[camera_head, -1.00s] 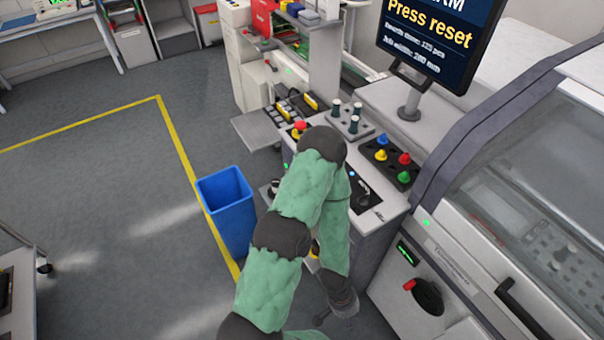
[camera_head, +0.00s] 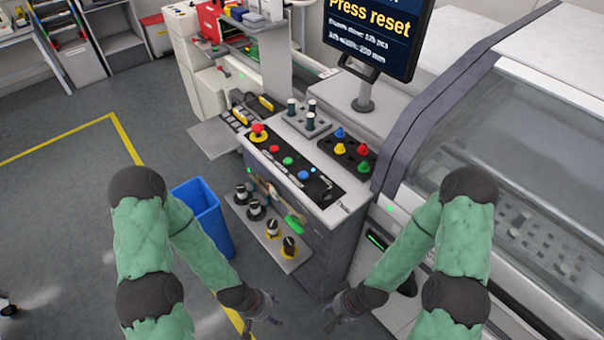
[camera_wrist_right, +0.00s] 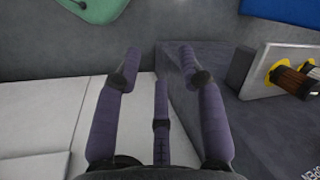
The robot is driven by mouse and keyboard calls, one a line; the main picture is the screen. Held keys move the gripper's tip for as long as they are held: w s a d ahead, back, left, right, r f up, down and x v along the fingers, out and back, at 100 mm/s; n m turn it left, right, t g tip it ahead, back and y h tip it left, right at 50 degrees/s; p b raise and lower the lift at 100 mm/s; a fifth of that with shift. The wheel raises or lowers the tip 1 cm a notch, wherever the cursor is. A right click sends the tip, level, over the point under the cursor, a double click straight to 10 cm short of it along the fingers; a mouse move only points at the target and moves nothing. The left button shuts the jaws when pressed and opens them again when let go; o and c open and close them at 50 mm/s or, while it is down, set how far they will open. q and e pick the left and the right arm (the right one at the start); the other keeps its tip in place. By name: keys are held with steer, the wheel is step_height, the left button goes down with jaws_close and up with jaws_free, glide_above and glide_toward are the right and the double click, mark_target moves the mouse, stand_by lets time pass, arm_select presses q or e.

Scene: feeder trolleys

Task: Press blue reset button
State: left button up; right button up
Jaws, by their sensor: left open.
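The blue button (camera_head: 303,175) is on the black strip of the grey control console, at the right end of a row with a red button (camera_head: 273,149) and a green button (camera_head: 288,161). A red mushroom button (camera_head: 257,129) on yellow is further left. My left gripper (camera_head: 265,306) is low in front of the console, open and apart from the buttons. My right gripper (camera_head: 338,306) is low near the console's front right corner. In the right wrist view its fingers (camera_wrist_right: 160,62) are spread, with nothing between them.
A lower shelf (camera_head: 262,236) with black knobs and a green handle (camera_head: 294,224) juts from the console front. A black plate (camera_head: 347,152) with coloured knobs is behind the button strip. A blue bin (camera_head: 203,213) stands left; a covered machine (camera_head: 500,190) is right. The monitor (camera_head: 375,32) reads "Press reset".

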jaws_close()
stand_by(1.4)
